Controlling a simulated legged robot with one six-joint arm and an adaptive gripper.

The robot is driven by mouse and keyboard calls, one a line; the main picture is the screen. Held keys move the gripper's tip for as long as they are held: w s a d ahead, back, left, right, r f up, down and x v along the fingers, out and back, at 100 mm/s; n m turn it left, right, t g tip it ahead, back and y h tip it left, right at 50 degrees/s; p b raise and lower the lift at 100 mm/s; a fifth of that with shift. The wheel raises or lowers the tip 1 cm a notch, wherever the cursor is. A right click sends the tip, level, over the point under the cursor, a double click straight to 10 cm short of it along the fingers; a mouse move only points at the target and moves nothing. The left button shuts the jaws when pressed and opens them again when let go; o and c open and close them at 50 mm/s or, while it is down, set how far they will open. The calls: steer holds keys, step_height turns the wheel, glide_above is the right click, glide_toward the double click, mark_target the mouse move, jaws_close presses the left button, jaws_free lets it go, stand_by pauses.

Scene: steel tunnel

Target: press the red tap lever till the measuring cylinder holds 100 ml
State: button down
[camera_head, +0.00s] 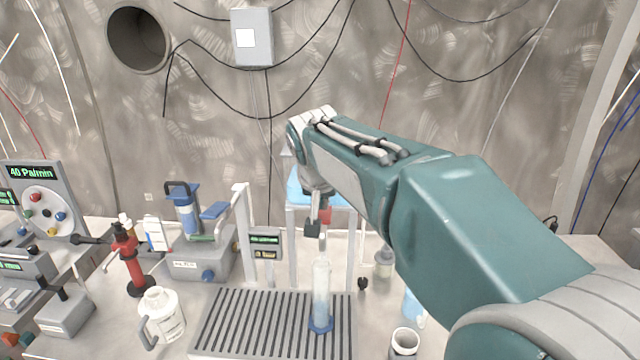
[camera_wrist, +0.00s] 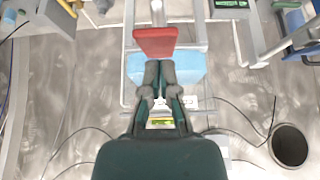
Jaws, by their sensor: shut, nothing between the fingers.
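The red tap lever (camera_head: 326,214) shows beside my fingertips in the head view, in front of a light-blue tank (camera_head: 341,201). In the wrist view, the red lever (camera_wrist: 156,41) lies right at the tips of my gripper (camera_wrist: 158,65). My gripper (camera_head: 313,226) is shut and empty; I cannot tell whether it touches the lever. The clear measuring cylinder (camera_head: 321,283) stands upright on its blue foot below the tap, on the slatted drip grate (camera_head: 235,325). It looks pale blue inside, but the level and scale are too small to read.
A small display box (camera_head: 265,243) stands left of the cylinder. A white jug (camera_head: 162,315), a red and black stand (camera_head: 131,262) and a blue-topped device (camera_head: 190,225) are further left. A white cup (camera_head: 404,342) stands at the front right. A grey post (camera_head: 243,230) rises behind the grate.

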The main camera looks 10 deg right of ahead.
steer(key=shift+s+f, duration=0.15)
steer(key=shift+f, duration=0.4)
steer(key=shift+f, duration=0.1)
